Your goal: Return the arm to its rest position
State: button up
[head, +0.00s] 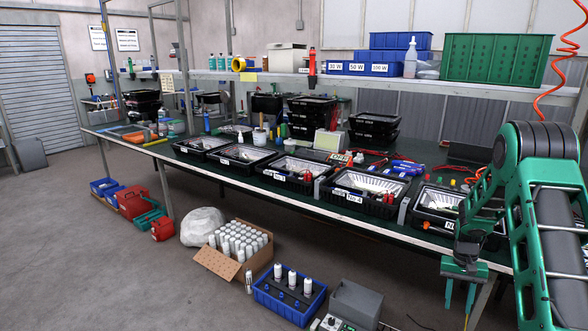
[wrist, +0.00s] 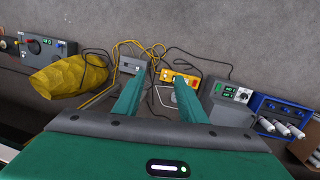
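My gripper (head: 459,298) hangs with its fingers pointing down at the right of the head view, in front of the workbench's near edge. My green arm (head: 545,215) is bent above it and fills the right side of that view. In the wrist view my gripper (wrist: 160,88) shows two green fingers spread apart with nothing between them. Beyond the fingers are the grey floor and equipment lying on it.
The workbench (head: 415,236) carries a row of black floodlight housings (head: 365,190). On the floor are a blue crate (head: 290,302) with white cans, a cardboard box (head: 222,264), a yellow bag (wrist: 68,77), a yellow box (wrist: 180,78) with cables and a grey device (wrist: 228,103).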

jog(key=s+a+r, duration=0.2)
jog(key=s+r, duration=0.5)
jog(key=r, duration=0.4)
jog(key=s+a+r, duration=0.2)
jog(key=s+r, duration=0.5)
jog(key=r, duration=0.4)
jog(key=s+a+r, duration=0.2)
jog(key=s, duration=0.5)
jog(key=s+a+r+t, duration=0.1)
jog(key=s+a+r, duration=0.1)
jog(key=s, duration=0.6)
jog(key=s+a+r+t, duration=0.1)
jog(key=s+a+r, duration=0.1)
jog(key=s, duration=0.6)
jog(key=shift+a+r+y, duration=0.15)
jog(key=shift+a+y, duration=0.25)
jog(key=shift+a, duration=0.4)
jog(key=shift+w, duration=0.1)
jog(key=shift+w+f, duration=0.25)
jog(key=shift+w, duration=0.2)
